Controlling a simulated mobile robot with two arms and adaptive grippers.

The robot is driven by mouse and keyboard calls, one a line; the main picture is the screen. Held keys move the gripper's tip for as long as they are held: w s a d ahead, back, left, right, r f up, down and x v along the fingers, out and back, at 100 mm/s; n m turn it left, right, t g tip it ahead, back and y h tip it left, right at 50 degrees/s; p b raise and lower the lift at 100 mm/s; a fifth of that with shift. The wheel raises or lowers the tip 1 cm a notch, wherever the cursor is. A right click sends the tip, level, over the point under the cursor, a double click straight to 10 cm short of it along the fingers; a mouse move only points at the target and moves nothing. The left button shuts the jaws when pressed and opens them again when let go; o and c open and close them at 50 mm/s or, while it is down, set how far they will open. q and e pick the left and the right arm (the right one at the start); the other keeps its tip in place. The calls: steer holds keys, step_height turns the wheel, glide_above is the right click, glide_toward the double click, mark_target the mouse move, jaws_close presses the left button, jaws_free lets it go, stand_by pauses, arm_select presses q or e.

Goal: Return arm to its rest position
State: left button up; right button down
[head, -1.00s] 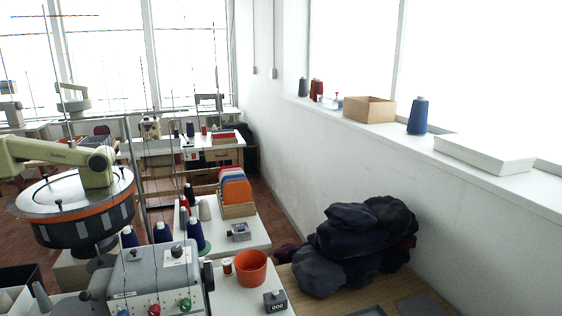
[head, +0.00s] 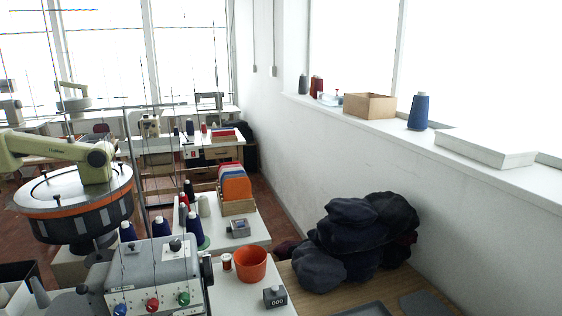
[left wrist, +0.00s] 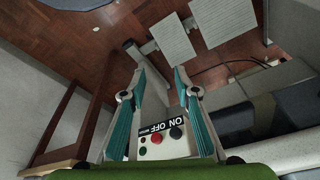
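My left gripper (left wrist: 160,72) shows in the left wrist view with two teal fingers. The fingers are open, with a gap between their tips and nothing held. Beyond them, lower in the picture, is a switch panel (left wrist: 152,144) marked ON and OFF with red and black buttons. I cannot tell that the fingers touch it. Neither gripper shows in the head view, and my right gripper is in no frame.
In the head view, a grey control box (head: 155,277) with coloured knobs stands at the front, beside an orange pot (head: 251,265). A round machine (head: 75,207) is at left. Dark caps (head: 355,242) are piled at right. The wrist view shows grey pedals (left wrist: 172,40) over brown floor.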

arm_select(q)
steer(key=s+f+g+b, duration=0.15)
steer(key=s+f, duration=0.25)
steer(key=f, duration=0.8)
steer(key=s+f+b, duration=0.2)
steer(key=s+f, duration=0.1)
steer(key=f, duration=0.8)
steer(key=s+a+f+b, duration=0.2)
steer(key=s+a+f, duration=0.1)
steer(key=s+f, duration=0.9)
steer(key=shift+s+a+f, duration=0.2)
steer(key=shift+s+f, duration=0.05)
steer(key=shift+s, duration=0.5)
steer(key=shift+s+g, duration=0.1)
steer(key=shift+g, duration=0.15)
